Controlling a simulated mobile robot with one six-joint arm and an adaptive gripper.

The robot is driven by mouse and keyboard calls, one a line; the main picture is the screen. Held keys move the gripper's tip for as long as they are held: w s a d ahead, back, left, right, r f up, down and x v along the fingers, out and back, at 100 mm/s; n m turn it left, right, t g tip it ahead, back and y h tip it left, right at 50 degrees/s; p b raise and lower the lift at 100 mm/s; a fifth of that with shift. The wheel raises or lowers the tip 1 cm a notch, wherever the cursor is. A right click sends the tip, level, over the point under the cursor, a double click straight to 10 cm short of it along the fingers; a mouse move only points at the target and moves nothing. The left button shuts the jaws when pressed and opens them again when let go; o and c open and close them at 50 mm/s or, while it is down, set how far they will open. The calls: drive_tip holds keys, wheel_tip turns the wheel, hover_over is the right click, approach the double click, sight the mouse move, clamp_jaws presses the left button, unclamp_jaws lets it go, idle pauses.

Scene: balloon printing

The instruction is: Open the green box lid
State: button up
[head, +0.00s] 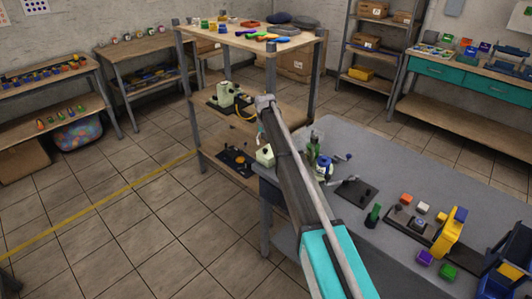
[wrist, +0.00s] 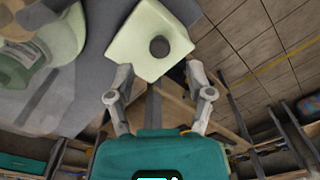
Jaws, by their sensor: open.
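A pale green box with a dark round knob on its lid (wrist: 137,38) is at the top middle of the wrist view. Its lid looks closed. In the head view a small pale green box (head: 265,156) shows at the grey table's left corner, beside my arm. My gripper (wrist: 158,75) is open and empty, its two fingers spread just below the box's near edge in the wrist view. The knob lies beyond the fingertips, roughly in line with the gap. I cannot tell whether a finger touches the box. My gripper is not clearly visible in the head view.
A pale green machine (wrist: 20,70) stands left of the box in the wrist view. The grey table (head: 345,230) holds a dark stand, coloured blocks and a yellow device (head: 449,232). A wooden shelf (head: 255,45) with tools stands behind. Floor at left is clear.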

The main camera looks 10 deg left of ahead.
sight(265, 149)
drive_tip(key=shift+f+b, duration=1.6)
drive_tip(key=shift+f, duration=0.3)
